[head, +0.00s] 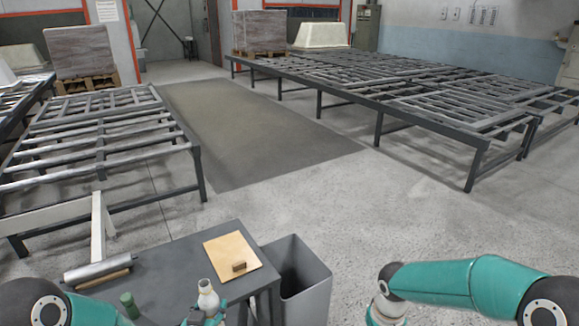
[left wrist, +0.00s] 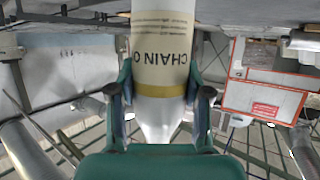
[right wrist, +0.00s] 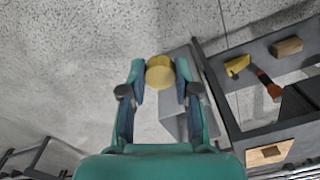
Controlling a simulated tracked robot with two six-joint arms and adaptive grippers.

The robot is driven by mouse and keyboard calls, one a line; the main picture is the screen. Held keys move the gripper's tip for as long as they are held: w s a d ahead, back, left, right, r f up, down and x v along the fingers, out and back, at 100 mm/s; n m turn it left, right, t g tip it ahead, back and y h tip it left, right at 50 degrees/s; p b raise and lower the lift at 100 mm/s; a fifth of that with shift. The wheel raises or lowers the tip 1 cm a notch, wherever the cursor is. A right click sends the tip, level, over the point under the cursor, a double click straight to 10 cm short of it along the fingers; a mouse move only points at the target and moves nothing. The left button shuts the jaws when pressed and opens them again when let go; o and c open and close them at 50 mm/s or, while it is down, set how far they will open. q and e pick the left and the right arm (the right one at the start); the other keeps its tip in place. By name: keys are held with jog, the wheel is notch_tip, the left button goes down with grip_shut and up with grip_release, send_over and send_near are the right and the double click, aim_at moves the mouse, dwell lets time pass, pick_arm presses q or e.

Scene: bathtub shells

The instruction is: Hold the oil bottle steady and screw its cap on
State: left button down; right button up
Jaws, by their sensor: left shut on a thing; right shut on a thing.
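The oil bottle (head: 207,299) is pale with a narrow neck and shows at the bottom of the head view, at the table's front. No cap shows on its neck there. My left gripper (head: 206,319) is shut around the bottle. In the left wrist view, the bottle (left wrist: 163,55) has a cream label reading "CHAIN O" and a yellow band between the fingers of my left gripper (left wrist: 160,95). My right gripper (right wrist: 160,75) is shut on the round yellow cap (right wrist: 159,71), apart from the bottle. The right fingers are out of the head view.
The dark table (head: 180,258) holds a tan board (head: 231,250) with a small wooden block, a grey roll (head: 98,268) and a green cylinder (head: 130,305). A grey bin (head: 304,284) stands right of it. In the right wrist view, a yellow-and-orange tool (right wrist: 266,85) lies near a block (right wrist: 287,47).

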pick_arm(q)
jog(key=shift+r, duration=0.1)
pick_arm(e)
jog(key=shift+m, duration=0.7)
pick_arm(q)
jog(key=shift+a, duration=0.1)
jog(key=s+d+f+m+g+h, duration=0.1)
jog(key=s+d+m+h, duration=0.3)
jog(key=d, duration=0.3)
jog(key=s+d+m+g+h, duration=0.2)
jog(key=s+d+m+h, duration=0.1)
jog(key=d, duration=0.5)
jog(key=shift+s+d+f+m+h, duration=0.2)
jog(key=shift+s+f+m+h, duration=0.2)
jog(key=shift+s+h, duration=0.55)
jog(key=shift+s+y, duration=0.1)
jog(key=shift+y, duration=0.15)
